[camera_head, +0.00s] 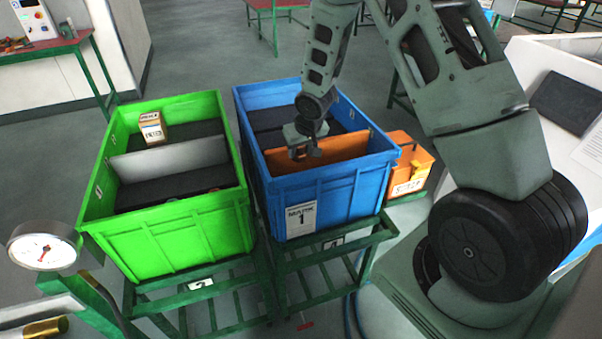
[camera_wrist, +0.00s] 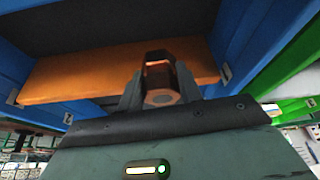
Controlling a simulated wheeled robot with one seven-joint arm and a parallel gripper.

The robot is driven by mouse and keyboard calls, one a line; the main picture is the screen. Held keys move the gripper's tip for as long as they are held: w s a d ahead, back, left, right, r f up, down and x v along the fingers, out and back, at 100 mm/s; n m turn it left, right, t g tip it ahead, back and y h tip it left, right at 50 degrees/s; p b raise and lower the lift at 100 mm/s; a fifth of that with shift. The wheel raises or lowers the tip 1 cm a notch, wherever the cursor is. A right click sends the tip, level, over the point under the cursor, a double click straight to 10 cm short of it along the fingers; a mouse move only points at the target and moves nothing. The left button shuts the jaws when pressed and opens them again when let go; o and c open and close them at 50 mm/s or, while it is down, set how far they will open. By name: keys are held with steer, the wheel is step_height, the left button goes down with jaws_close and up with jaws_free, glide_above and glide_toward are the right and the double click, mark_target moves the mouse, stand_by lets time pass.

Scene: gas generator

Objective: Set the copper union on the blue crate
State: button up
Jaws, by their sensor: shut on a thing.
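The blue crate (camera_head: 338,199) stands on a green stand in the middle of the head view, with an orange divider (camera_head: 345,147) across its inside. My gripper (camera_head: 303,152) is above the crate's open top, near the divider. The head view does not show the union clearly.
A green crate (camera_head: 180,235) with a grey divider and a small cardboard box (camera_head: 152,128) stands to the left of the blue crate. An orange box (camera_head: 410,165) is close on the right. A pressure gauge (camera_head: 44,246) is at the lower left.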

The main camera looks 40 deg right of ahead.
step_height(320, 180, down, 8)
steer(key=shift+f+p, duration=0.1)
steer(key=shift+p, duration=0.3)
steer(key=shift+f, duration=0.15)
steer(key=o, duration=1.1)
